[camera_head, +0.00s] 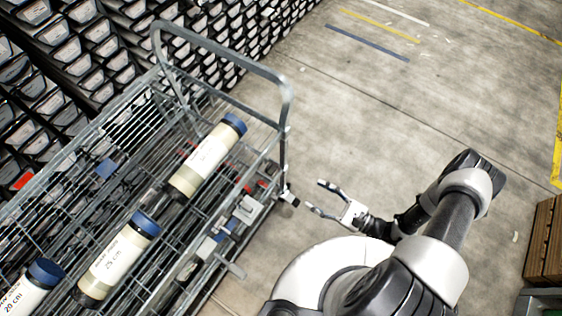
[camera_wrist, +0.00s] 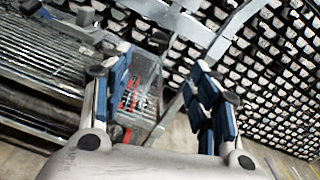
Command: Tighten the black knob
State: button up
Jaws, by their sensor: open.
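A small black knob (camera_head: 294,202) sits at the near right corner of the wire cart, at the end of a short metal fitting. My gripper (camera_head: 315,196) is open and empty, just to the right of the knob, with its fingers pointing toward the cart. A gap shows between the fingertips and the knob. In the wrist view, the fingers with blue pads (camera_wrist: 164,85) stand wide apart, with the cart's bars behind them. I cannot clearly pick out the knob in that view.
The wire cart (camera_head: 287,110) holds several white core liners with blue caps, such as one liner (camera_head: 203,160). Racks of dark boxes (camera_head: 105,45) stand behind it. The floor (camera_head: 400,110) beyond my arm is clear. Wooden pallets (camera_head: 545,240) are at the right edge.

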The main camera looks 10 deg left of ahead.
aim_at(275, 171)
jog(key=shift+t, duration=0.3)
jog(key=x, duration=0.5)
jog(key=b+x, duration=0.1)
jog(key=x, duration=0.5)
jog(key=f+b+x, duration=0.1)
jog(key=x, duration=0.5)
jog(key=shift+a, duration=0.25)
jog(key=shift+c, duration=0.2)
jog(key=c, duration=1)
